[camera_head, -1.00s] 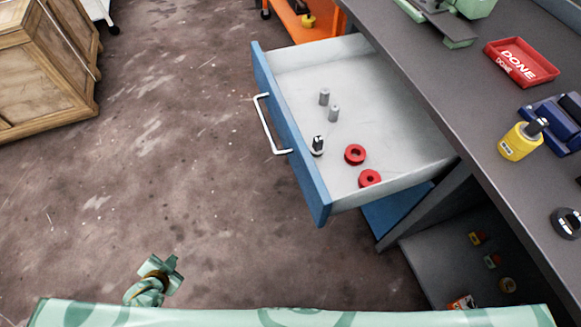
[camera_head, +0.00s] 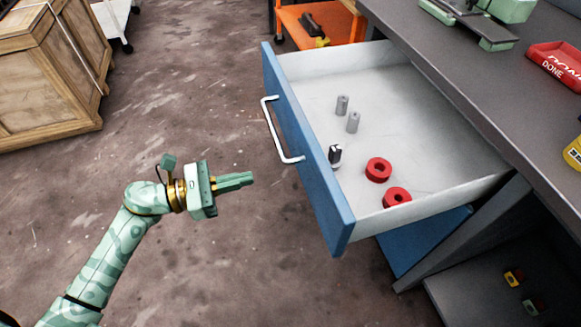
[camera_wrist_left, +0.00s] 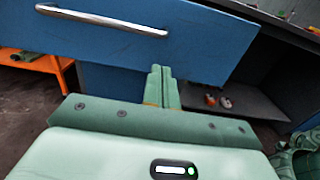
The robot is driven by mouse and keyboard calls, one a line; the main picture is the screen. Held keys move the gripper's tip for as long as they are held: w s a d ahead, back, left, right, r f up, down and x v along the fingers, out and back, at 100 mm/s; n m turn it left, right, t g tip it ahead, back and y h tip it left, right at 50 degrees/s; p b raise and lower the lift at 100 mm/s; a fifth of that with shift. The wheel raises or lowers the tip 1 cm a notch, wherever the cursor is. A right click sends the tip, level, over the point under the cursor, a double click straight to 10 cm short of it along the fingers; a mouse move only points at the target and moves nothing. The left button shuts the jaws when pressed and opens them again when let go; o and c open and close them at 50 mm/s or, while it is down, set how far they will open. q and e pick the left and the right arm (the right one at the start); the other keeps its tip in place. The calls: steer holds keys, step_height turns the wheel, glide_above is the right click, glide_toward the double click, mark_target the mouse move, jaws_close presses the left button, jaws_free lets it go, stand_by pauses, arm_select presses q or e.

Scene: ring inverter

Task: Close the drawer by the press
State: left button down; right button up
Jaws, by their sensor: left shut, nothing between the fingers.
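The drawer (camera_head: 345,205) stands pulled open from under the grey workbench, with a blue front and a white handle (camera_head: 281,130). Inside it are two red rings, two grey cylinders and a small black-and-silver piece. My left gripper (camera_head: 250,179) is shut and empty, in front of the drawer face and apart from it, pointing toward it. In the left wrist view the shut fingers (camera_wrist_left: 160,72) point at the lower part of the blue drawer front (camera_wrist_left: 180,50), with the handle (camera_wrist_left: 100,20) to the upper left. My right gripper is not in view. The press (camera_head: 495,8) is only partly seen, on the bench top.
The grey workbench (camera_head: 450,70) bears a red DONE tray (camera_head: 556,66) and a yellow bottle at the right edge. An orange cart (camera_head: 335,25) stands behind the drawer. A wooden crate (camera_head: 45,80) is at the far left. The floor between is clear.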

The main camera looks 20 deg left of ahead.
mark_target(304, 165)
arm_select(q)
steer(key=b+x, duration=0.1)
steer(key=x, duration=0.8)
steer(key=shift+w+d+f+b, duration=0.15)
steer(key=shift+w+d+b, duration=0.1)
steer(key=shift+b, duration=0.1)
steer(key=shift+w+d, duration=0.25)
steer(key=shift+d, duration=0.2)
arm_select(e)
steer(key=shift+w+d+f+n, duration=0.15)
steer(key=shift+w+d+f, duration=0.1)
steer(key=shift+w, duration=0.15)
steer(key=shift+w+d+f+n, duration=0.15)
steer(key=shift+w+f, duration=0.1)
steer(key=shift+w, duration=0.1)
arm_select(q)
steer(key=shift+d, duration=0.1)
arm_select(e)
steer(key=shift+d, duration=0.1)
